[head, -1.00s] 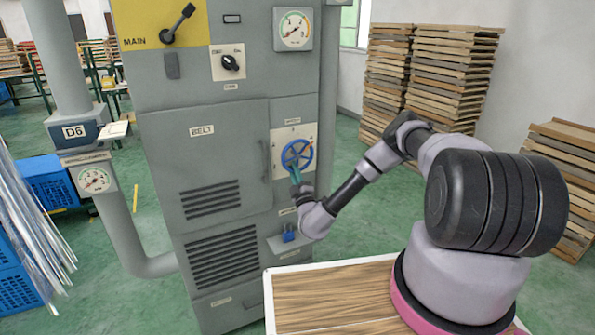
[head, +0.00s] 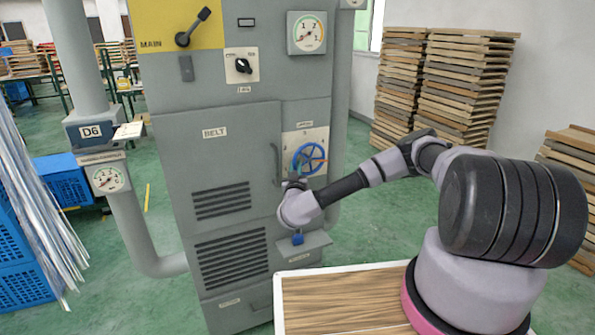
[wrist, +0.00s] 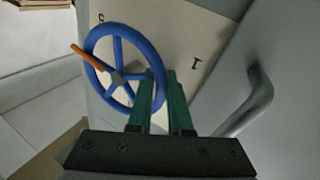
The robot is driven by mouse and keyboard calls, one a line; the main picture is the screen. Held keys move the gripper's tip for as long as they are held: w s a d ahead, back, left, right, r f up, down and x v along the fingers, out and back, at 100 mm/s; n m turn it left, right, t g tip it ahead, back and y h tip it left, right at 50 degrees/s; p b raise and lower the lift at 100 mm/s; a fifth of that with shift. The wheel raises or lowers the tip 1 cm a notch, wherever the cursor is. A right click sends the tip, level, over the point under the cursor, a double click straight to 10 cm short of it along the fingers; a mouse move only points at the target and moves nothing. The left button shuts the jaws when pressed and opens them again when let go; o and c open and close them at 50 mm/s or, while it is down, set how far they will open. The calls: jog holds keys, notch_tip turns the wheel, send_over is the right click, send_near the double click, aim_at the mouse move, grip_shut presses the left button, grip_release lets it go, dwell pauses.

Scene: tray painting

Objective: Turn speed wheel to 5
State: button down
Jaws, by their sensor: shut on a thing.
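The blue speed wheel (head: 309,158) is on a pale plate at the right side of the grey cabinet. In the wrist view the wheel (wrist: 96,50) has spokes, a grey hub and an orange pointer or handle crossing its rim at upper left. My gripper (wrist: 162,92) has two green fingers, shut on the wheel's rim at its lower right in that view. In the head view my gripper (head: 297,178) is at the wheel's lower left, its fingertips mostly hidden by my wrist.
A cabinet door handle (head: 275,163) is just left of my gripper and also shows in the wrist view (wrist: 250,103). A small shelf with a blue item (head: 297,239) is below my wrist. A wood-topped tray (head: 345,300) is in front. Stacked boards (head: 465,85) stand behind right.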

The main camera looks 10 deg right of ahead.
jog(key=shift+s+a+r+m+g, duration=0.1)
jog(key=shift+r+m+g, duration=0.35)
jog(key=shift+m, duration=0.5)
jog(key=shift+a+r+m+g, duration=0.1)
jog(key=shift+r+m+g, duration=0.3)
jog(key=shift+m, duration=0.55)
jog(key=c, duration=1.1)
grip_release()
jog(key=shift+c, duration=0.2)
jog(key=s+a, duration=0.1)
jog(key=s, duration=0.9)
jog(key=shift+s, duration=0.35)
jog(key=shift+a+r, duration=0.1)
